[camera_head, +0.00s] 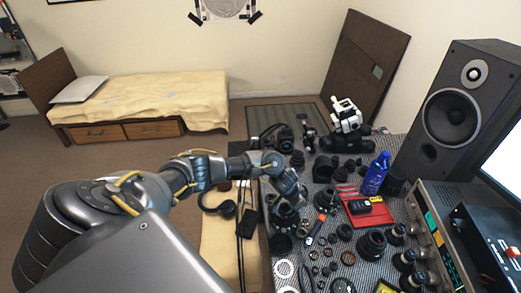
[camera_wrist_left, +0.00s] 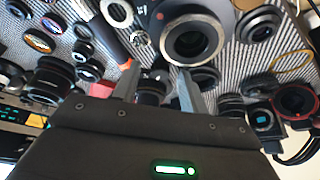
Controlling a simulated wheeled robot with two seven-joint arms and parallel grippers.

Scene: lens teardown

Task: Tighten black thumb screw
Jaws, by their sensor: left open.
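My left gripper (camera_head: 290,190) reaches in from the left over the near-left part of the crowded table. In the left wrist view its two grey fingers (camera_wrist_left: 157,84) are apart. A small dark round part (camera_wrist_left: 153,86) shows between the fingers; I cannot tell whether it touches them or lies below. A large black lens body with a metal ring (camera_wrist_left: 190,38) lies just beyond the fingertips. I cannot pick out the black thumb screw with certainty among the many small black parts. My right gripper is not in view.
The striped mat (camera_head: 318,272) is crowded with lenses, rings and tools. A red tray (camera_head: 372,214), blue bottle (camera_head: 376,174), and large speaker (camera_head: 455,112) stand to the right. Headphones (camera_head: 218,207) lie left of the mat. Little free room shows around the gripper.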

